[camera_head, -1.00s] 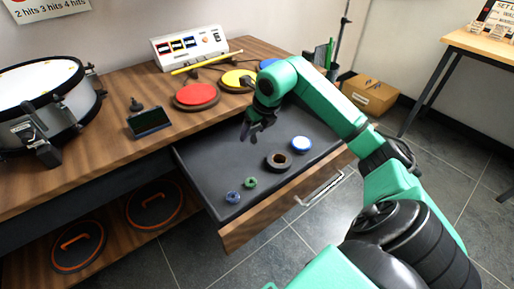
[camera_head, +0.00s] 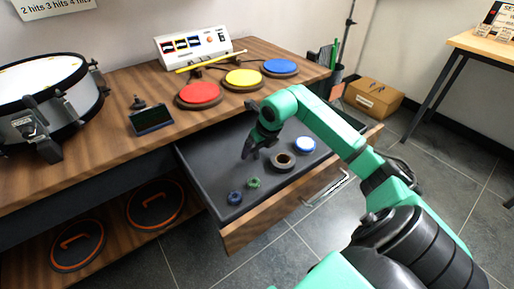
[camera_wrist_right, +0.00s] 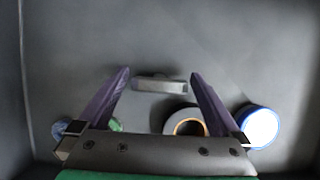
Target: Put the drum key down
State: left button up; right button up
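My right gripper (camera_head: 250,152) is low over the open drawer, near its back side. In the right wrist view its two purple fingers (camera_wrist_right: 160,80) stand apart, with a small grey metal bar, the drum key (camera_wrist_right: 160,86), across the space between their tips. The key spans almost all of that space and seems to be gripped at its ends. In the head view I cannot make the key out against the dark gripper and drawer. Whether it touches the drawer floor is not clear. My left gripper does not show.
The drawer (camera_head: 205,165) also holds a dark tape roll (camera_head: 282,161), a white-and-blue roll (camera_head: 304,145), a green roll (camera_head: 253,183) and a blue roll (camera_head: 235,198), all nearer its front. The desk (camera_head: 120,150) above carries a drum (camera_head: 45,95) and coloured pads.

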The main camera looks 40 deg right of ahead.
jog(key=shift+r, duration=0.15)
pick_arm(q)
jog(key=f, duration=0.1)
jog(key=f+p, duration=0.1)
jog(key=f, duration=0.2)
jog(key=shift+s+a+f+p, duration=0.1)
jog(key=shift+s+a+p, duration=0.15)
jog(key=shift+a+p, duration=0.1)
pick_arm(e)
jog(key=v, duration=1.2)
